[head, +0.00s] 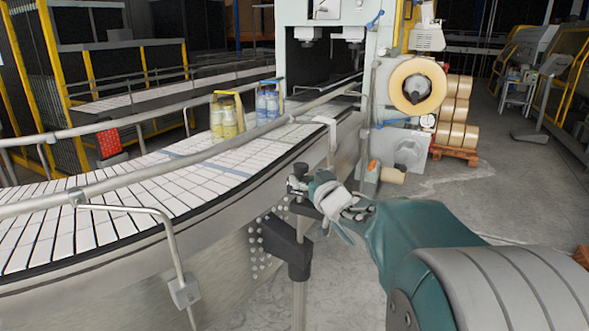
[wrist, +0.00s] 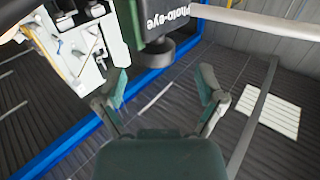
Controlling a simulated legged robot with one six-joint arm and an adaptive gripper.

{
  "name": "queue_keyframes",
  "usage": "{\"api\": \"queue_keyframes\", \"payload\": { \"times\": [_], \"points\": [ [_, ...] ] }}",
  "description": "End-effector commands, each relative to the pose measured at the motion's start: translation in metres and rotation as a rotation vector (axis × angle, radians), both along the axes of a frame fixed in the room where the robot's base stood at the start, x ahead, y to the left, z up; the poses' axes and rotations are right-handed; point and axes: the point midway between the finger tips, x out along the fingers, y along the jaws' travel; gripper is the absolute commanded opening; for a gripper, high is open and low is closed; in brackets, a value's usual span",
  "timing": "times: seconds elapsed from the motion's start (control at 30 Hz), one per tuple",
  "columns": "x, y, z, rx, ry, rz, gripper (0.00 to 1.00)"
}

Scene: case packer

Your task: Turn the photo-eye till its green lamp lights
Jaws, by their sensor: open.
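The photo-eye (head: 298,180) is a small dark unit on a black bracket and post beside the conveyor's near edge in the head view. In the wrist view a dark block labelled "Photo-eye" (wrist: 165,18), with a round dark part under it, shows at the top, cut off by the frame. My gripper (head: 336,205) is just right of the photo-eye in the head view. In the wrist view my gripper (wrist: 163,84) has its two fingers spread, with nothing between the tips. The block lies above the gap. I see no lit green lamp in either view.
The curved conveyor (head: 160,183) carries bottles in yellow and blue carriers (head: 227,118). A guard rail (head: 170,176) runs along it. A red perforated plate (head: 108,142) stands on the far side. The case machine (head: 330,20) is behind.

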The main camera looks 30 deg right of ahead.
Motion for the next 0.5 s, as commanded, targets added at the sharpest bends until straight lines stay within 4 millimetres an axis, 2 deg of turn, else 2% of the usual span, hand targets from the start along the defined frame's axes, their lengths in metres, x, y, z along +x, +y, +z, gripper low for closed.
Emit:
{"api": "queue_keyframes", "payload": {
  "times": [0.03,0.2,0.33,0.5],
  "points": [
    [0.010,0.000,-0.001,0.001,0.001,0.001,0.88],
    [0.035,-0.001,0.000,0.001,0.001,0.000,0.88],
    [0.045,-0.002,0.000,0.000,0.000,0.000,0.88],
    [0.047,-0.002,0.000,-0.001,0.000,-0.001,0.88]
  ]
}}
